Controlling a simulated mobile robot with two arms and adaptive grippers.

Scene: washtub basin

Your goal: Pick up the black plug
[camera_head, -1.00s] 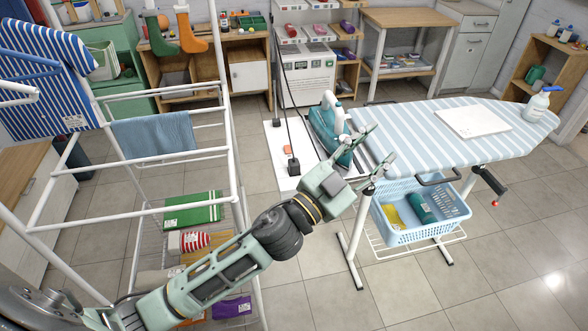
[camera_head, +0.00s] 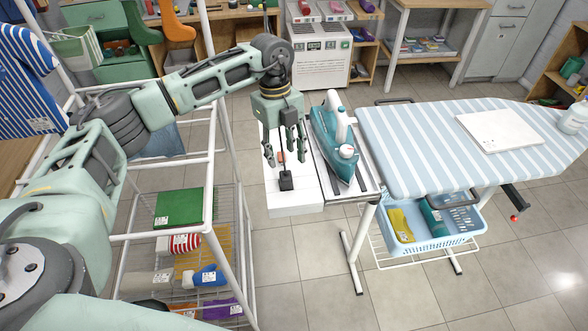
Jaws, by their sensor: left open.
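The black plug (camera_head: 286,181) rests on the white board (camera_head: 296,205) beside the ironing board, with its cord rising from it. My left gripper (camera_head: 285,158) points down over the white board, open, with its fingers spread just above and behind the plug. The fingers partly hide the cord, and I cannot tell whether they touch it. The teal iron (camera_head: 337,140) stands just right of my left gripper. My right gripper is not in view.
The striped ironing board (camera_head: 415,140) carries a white pad (camera_head: 497,131) and spreads to the right. A white drying rack (camera_head: 215,190) stands on the left under my left arm. A blue basket (camera_head: 440,235) sits below the ironing board. Tiled floor is free in front.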

